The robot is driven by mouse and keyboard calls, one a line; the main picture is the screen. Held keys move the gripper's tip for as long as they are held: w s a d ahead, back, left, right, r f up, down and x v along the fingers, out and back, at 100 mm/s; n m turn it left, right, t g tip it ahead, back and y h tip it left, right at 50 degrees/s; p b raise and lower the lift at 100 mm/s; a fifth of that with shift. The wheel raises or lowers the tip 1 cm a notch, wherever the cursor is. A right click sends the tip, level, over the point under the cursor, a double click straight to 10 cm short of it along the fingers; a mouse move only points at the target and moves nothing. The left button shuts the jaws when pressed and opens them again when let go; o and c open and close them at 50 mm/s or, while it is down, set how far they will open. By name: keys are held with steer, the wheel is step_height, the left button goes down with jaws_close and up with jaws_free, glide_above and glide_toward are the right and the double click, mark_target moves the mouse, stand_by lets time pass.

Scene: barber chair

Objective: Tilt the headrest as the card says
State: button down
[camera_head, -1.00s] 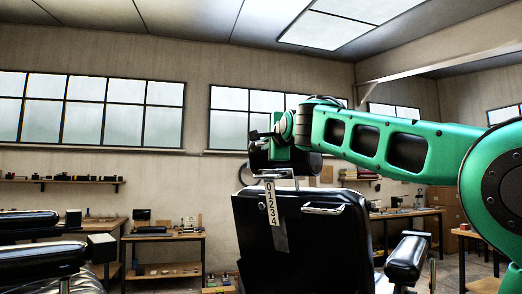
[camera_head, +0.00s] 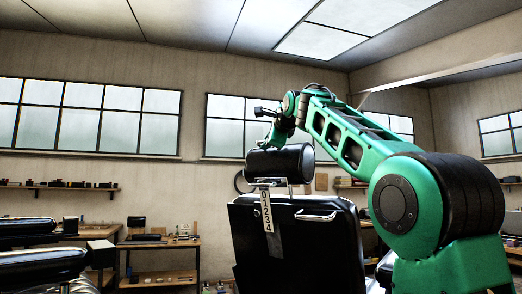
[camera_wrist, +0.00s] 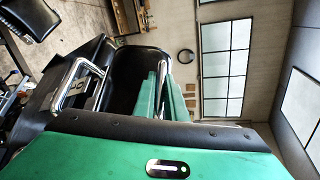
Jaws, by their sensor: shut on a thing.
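The headrest (camera_head: 276,162) is a black padded roll on chrome posts above the black chair back (camera_head: 300,245). A pale strip numbered 0 to 4 (camera_head: 267,212) hangs below it on the chair back; I cannot make out a pointer on it. My gripper (camera_head: 284,142) comes down on the headrest from behind and above, its fingertips hidden in the head view. In the wrist view my green fingers (camera_wrist: 162,82) are shut at the edge of the dark headrest (camera_wrist: 128,75). I cannot identify the card.
Black armrests (camera_head: 40,262) of another seat stand at left. A workbench (camera_head: 160,245) is by the far wall.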

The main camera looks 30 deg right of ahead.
steer(key=shift+d+r, duration=0.1)
steer(key=shift+r, duration=0.05)
stand_by(0.3)
steer(key=c, duration=1.8)
jaws_free()
steer(key=v, duration=1)
steer(key=shift+s, duration=0.25)
